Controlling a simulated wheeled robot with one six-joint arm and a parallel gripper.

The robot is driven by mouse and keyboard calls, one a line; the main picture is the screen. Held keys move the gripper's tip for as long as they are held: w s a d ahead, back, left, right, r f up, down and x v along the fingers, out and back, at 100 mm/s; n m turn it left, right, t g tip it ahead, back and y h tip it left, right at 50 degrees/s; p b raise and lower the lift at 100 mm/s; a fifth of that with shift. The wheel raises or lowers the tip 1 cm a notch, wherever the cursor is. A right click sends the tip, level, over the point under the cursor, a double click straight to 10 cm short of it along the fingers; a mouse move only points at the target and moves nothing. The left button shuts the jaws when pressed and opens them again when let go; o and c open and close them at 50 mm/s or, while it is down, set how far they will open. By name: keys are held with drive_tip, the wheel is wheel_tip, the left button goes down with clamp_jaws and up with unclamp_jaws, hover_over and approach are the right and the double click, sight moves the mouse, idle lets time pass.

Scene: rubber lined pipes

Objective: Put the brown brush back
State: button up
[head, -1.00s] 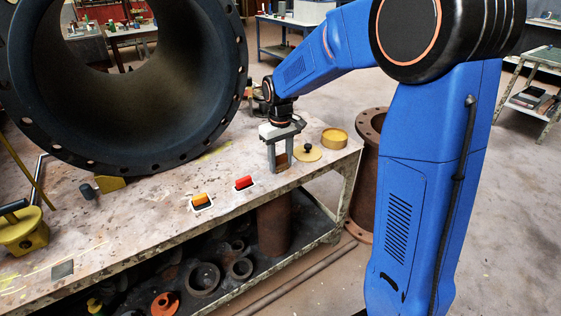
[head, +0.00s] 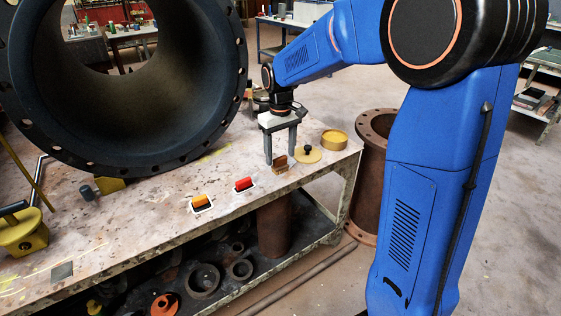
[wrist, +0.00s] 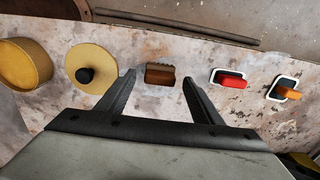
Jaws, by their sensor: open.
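The brown brush (head: 280,168) sits on the worn workbench, to the right of the red brush (head: 244,183) and the orange brush (head: 201,201). My gripper (head: 280,158) is open just above it, with its fingers pointing down. In the wrist view the brown brush (wrist: 160,74) shows between the spread fingertips (wrist: 159,79), with a gap on both sides. The red brush (wrist: 232,81) and orange brush (wrist: 288,93) lie on dark spots with white outlines. I cannot clearly see such an outline around the brown brush.
A round tan lid with a black knob (head: 308,153) and a yellow round tin (head: 334,139) stand close to the right of the brown brush. A large black flanged pipe (head: 130,165) fills the bench's back left. The bench front is mostly clear.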

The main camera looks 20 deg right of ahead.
sight(282, 159)
wheel_tip(282, 159, up, 8)
drive_tip(key=shift+f, duration=0.25)
drive_tip(key=s+d+r+m+t, duration=0.1)
drive_tip(key=s+d, duration=0.1)
drive_tip(key=s, duration=0.7)
drive_tip(key=s+d+r+m+t, duration=0.1)
drive_tip(key=s+d+r, duration=0.15)
drive_tip(key=s, duration=0.65)
drive_tip(key=s+d+f+t, duration=0.1)
drive_tip(key=s+f, duration=0.2)
drive_tip(key=s, duration=0.4)
drive_tip(key=s+d+f+m+t, duration=0.1)
drive_tip(key=s+f, duration=0.2)
drive_tip(key=s, duration=0.5)
drive_tip(key=shift+d+f+m+t, duration=0.2)
drive_tip(key=shift+f+m+t, duration=0.1)
drive_tip(key=shift+f+t, duration=0.1)
